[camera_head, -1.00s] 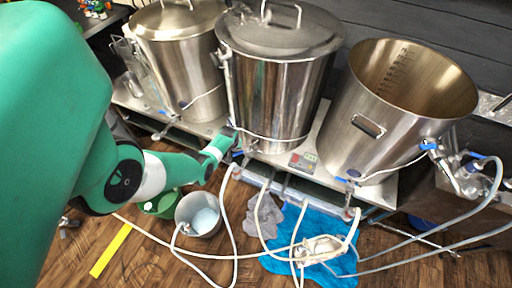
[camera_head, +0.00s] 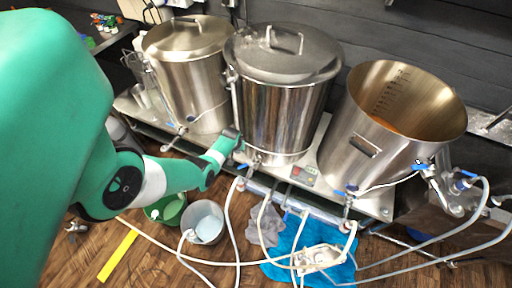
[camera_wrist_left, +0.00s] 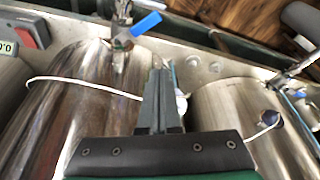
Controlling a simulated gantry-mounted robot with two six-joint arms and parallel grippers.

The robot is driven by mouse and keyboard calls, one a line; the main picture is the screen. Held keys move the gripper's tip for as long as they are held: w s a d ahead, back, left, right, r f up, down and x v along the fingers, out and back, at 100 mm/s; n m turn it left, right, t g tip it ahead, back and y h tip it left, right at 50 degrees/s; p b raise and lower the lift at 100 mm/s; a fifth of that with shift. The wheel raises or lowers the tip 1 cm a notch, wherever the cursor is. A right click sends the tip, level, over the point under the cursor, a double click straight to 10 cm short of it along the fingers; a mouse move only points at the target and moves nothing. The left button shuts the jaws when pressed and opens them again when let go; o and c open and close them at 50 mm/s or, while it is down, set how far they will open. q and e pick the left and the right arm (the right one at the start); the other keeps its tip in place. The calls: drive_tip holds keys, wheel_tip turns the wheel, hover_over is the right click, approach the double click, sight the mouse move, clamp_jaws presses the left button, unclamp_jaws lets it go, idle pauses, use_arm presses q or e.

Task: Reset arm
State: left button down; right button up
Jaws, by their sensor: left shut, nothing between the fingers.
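My left arm comes in from the left of the head view, green with a white band. Its gripper (camera_head: 232,134) is in front of the gap between the left lidded kettle (camera_head: 190,75) and the middle lidded kettle (camera_head: 285,95). In the left wrist view the gripper (camera_wrist_left: 160,72) has its dark fingers together with nothing between them. A steel valve with a blue handle (camera_wrist_left: 146,24) shows just beyond the fingertips. I cannot tell whether the fingers touch anything. My right gripper is not in view.
An open kettle (camera_head: 365,150) stands at right. White hoses (camera_head: 232,220) run over the wooden floor to a pump (camera_head: 320,256) on a blue cloth (camera_head: 285,240). A grey bucket (camera_head: 206,236) and a green bucket (camera_head: 170,210) stand below the arm.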

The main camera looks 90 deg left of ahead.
use_arm(q)
drive_tip(key=shift+d+r, duration=0.15)
drive_tip(key=shift+r, duration=0.1)
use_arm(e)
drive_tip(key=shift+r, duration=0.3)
use_arm(q)
drive_tip(key=shift+w, duration=0.15)
